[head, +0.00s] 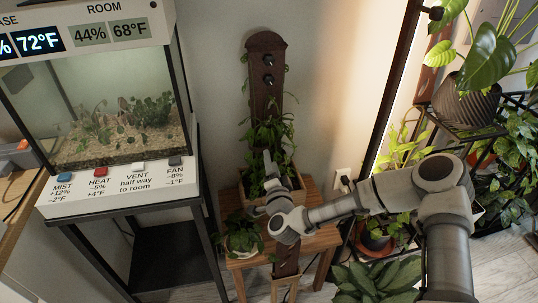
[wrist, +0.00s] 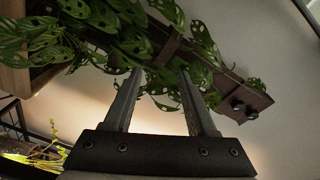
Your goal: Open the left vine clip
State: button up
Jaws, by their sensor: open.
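A dark brown wooden plank (head: 262,100) stands upright against the wall behind a leafy vine (head: 268,135). Two small dark round fittings (head: 268,69) sit one above the other near its top. They also show in the wrist view (wrist: 243,109), at the plank's right end. I cannot tell whether these are the vine clips, or which is the left one. My gripper (wrist: 159,75) is open, its fingers pointing at the plank and holed leaves. Nothing shows clearly held between them. In the head view my gripper is partly lost among the leaves, below the fittings.
A planter box (head: 297,186) holds the vine on a small wooden table (head: 320,235). A potted plant (head: 241,236) stands at its front left. A glass terrarium (head: 110,105) is at left, and shelves of plants are at right.

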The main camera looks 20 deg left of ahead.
aim_at(268, 148)
jog(key=shift+b+x, duration=0.45)
jog(key=shift+x, duration=2.25)
jog(key=shift+c, duration=0.4)
grip_shut()
